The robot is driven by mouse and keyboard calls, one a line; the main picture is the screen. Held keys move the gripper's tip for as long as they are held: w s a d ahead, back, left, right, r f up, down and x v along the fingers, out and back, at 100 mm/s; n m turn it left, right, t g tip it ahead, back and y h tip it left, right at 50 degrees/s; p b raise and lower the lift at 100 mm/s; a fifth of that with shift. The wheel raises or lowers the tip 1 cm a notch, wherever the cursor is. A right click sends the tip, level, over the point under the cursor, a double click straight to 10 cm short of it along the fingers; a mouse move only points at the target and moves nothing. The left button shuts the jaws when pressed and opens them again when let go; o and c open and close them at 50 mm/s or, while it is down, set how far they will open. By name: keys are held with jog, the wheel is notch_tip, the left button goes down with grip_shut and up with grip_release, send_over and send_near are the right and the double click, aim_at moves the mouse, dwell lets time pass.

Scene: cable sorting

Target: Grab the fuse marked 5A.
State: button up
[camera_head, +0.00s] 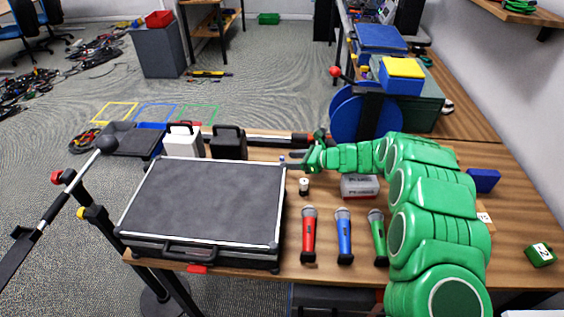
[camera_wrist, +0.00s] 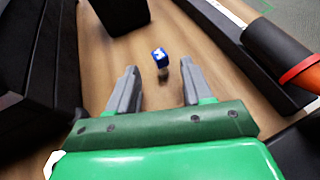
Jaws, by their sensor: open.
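A small blue piece (camera_wrist: 159,54) with a white mark and a pale lower part stands on the wooden table. It is just beyond and between my fingertips in the wrist view. The mark is too blurred to read, so I cannot tell whether it says 5A. In the head view it is a tiny blue spot (camera_head: 282,158) by the fingertips. My gripper (camera_wrist: 159,70) is open, with nothing between the fingers' inner faces. In the head view my gripper (camera_head: 291,163) reaches left over the table, behind a small white cylinder (camera_head: 304,187) with a dark top.
A large black case (camera_head: 205,200) lies left of my gripper. A white box (camera_head: 185,141) and black box (camera_head: 229,143) stand behind it. Red (camera_head: 309,232), blue (camera_head: 344,234) and green (camera_head: 377,233) microphones and a red-white box (camera_head: 359,187) lie in front. Dark objects flank the wrist view.

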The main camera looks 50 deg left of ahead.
jog(key=shift+a+r+x, duration=0.1)
jog(key=shift+r+x, duration=0.05)
jog(key=shift+x, duration=0.9)
jog(key=shift+a+r+x, duration=0.1)
jog(key=shift+r+x, duration=0.05)
jog(key=shift+x, duration=0.9)
jog(key=shift+r+x, duration=0.15)
jog(key=shift+x, duration=0.9)
grip_shut()
